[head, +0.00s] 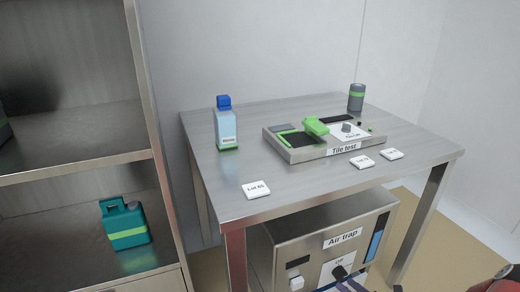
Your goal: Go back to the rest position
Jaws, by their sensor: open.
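My gripper (346,285) shows only in part at the bottom edge of the head view. Its bluish fingers are apart, close to the black knob (340,272) on the front of the air trap (290,248). I cannot tell whether they touch the knob. The rest of the gripper is cut off by the frame. A red and dark piece at the bottom right corner seems to be part of my arm.
A steel table (310,185) stands over the air trap. On it are a blue-capped bottle (226,128), the tile test device (300,152), a grey canister (356,97) and several white labels. A shelf (70,165) at left holds a teal jug (125,226).

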